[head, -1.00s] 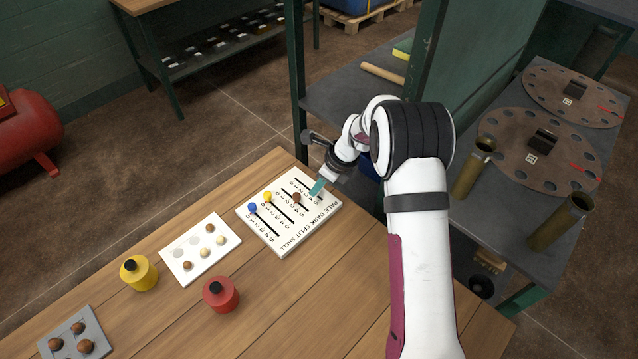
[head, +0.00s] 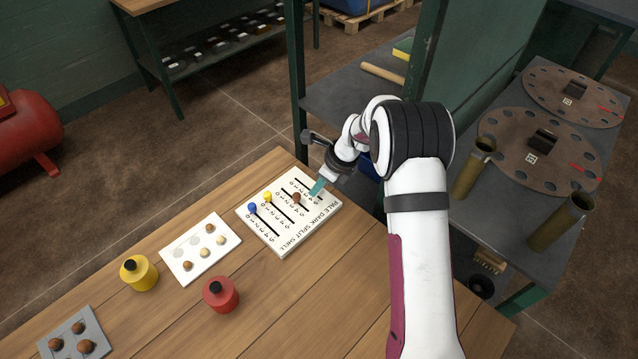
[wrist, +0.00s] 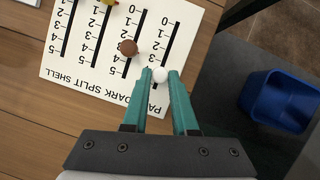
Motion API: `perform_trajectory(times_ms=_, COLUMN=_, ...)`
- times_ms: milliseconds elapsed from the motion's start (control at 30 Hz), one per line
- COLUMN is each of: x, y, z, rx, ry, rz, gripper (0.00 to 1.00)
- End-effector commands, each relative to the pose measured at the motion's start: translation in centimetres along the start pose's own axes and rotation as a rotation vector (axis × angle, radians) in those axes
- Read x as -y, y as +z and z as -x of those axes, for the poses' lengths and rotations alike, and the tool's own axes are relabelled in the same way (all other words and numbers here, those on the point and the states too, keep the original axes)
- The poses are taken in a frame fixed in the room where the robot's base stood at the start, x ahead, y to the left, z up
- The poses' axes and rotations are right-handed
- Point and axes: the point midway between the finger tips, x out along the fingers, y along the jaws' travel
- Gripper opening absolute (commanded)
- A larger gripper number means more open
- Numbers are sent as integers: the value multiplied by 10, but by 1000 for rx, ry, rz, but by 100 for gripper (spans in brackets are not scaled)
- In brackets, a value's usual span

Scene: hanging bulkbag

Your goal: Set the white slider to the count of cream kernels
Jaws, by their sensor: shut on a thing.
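The white slider (wrist: 161,75) is a white knob between my gripper's (wrist: 161,73) teal fingertips, which are shut on it. It sits toward the high-number end of the PALE scale on the white board (head: 270,248); its exact number is hidden by the finger. In the head view my gripper (head: 317,188) is at the board's right side, and the white knob is hidden. The kernel card (head: 180,278) lies left of the board. It bears two cream kernels, one (head: 221,240) and another (head: 205,254), brown kernels (head: 187,266), and pale flat round spots.
The board also has a brown knob (wrist: 127,47), a yellow knob (head: 267,196) and a blue knob (head: 252,207). A yellow pot (head: 140,275), a red pot (head: 221,295) and a grey tray (head: 97,325) with brown balls stand nearer. A blue bin (wrist: 280,105) is beyond the table edge.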

Motion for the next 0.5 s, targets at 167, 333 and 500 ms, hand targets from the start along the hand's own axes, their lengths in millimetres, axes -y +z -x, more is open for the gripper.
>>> perform_trajectory(times_ms=167, x=2, y=6, z=-2, rx=2, ry=-1, rz=3, gripper=0)
perform_trajectory(times_ms=333, x=8, y=28, z=-11, rx=3, ry=-1, rz=2, gripper=0)
perform_trajectory(times_ms=500, x=10, y=34, z=-13, rx=2, ry=-2, rz=0, gripper=0)
